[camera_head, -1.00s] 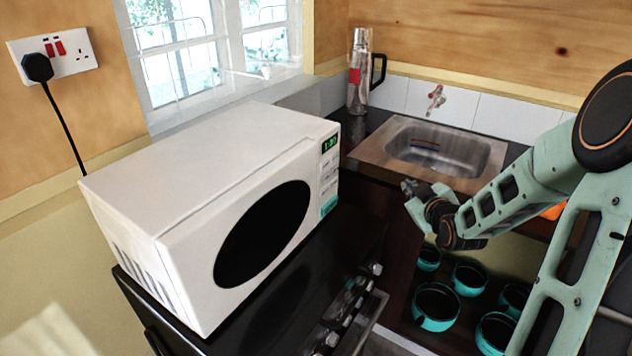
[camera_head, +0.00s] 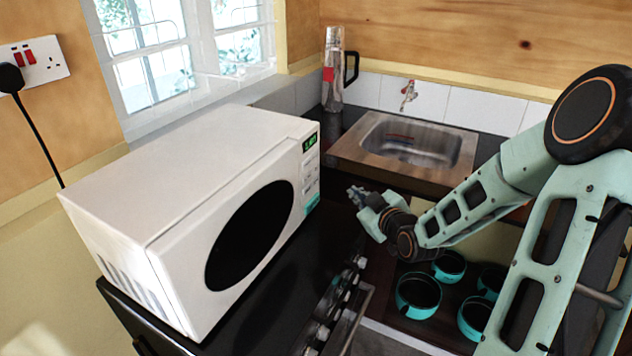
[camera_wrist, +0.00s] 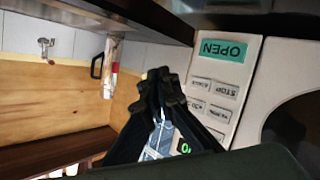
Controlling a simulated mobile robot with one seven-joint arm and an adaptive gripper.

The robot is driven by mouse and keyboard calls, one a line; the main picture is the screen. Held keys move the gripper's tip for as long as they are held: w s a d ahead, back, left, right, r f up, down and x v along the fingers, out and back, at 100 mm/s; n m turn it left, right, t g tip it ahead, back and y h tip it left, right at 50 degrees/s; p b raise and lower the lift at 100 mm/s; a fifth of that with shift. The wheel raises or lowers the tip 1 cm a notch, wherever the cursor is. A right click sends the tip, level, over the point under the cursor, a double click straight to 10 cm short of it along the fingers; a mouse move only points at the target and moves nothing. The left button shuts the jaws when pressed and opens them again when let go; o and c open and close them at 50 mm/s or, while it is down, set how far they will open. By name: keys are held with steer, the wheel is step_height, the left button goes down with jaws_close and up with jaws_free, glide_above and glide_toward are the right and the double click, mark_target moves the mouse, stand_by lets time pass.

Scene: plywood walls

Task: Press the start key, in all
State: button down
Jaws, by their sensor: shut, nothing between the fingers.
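The white microwave (camera_head: 190,165) stands at left in the head view, with its control panel (camera_head: 310,172) on the right edge of its front. In the wrist view, the panel is upside down, with a green OPEN key (camera_wrist: 222,50) and several small grey keys (camera_wrist: 220,112). I cannot read clearly which is the start key. Part of a green-digit display (camera_wrist: 184,147) shows beside my fingers. My gripper (camera_head: 358,195) is shut and empty, in front of and to the right of the panel. Its closed fingertips (camera_wrist: 160,78) also show in the wrist view, apparently apart from the keys.
The microwave sits on a black stove (camera_head: 255,325) with knobs along its front. A sink (camera_head: 375,158) and a bottle (camera_head: 333,85) are behind. Teal pots (camera_head: 418,296) stand on a low shelf beneath my arm. A plugged socket (camera_head: 35,62) is on the left wall.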

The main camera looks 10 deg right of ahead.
mark_target(315, 180)
steer(key=w+a+b, duration=0.2)
steer(key=w+a, duration=0.2)
steer(key=a, duration=0.2)
steer(key=shift+w+a, duration=0.2)
steer(key=shift+a, duration=0.1)
stand_by(1.3)
steer(key=shift+w+a+b, duration=0.25)
steer(key=shift+a+b, duration=0.1)
steer(key=shift+b, duration=0.1)
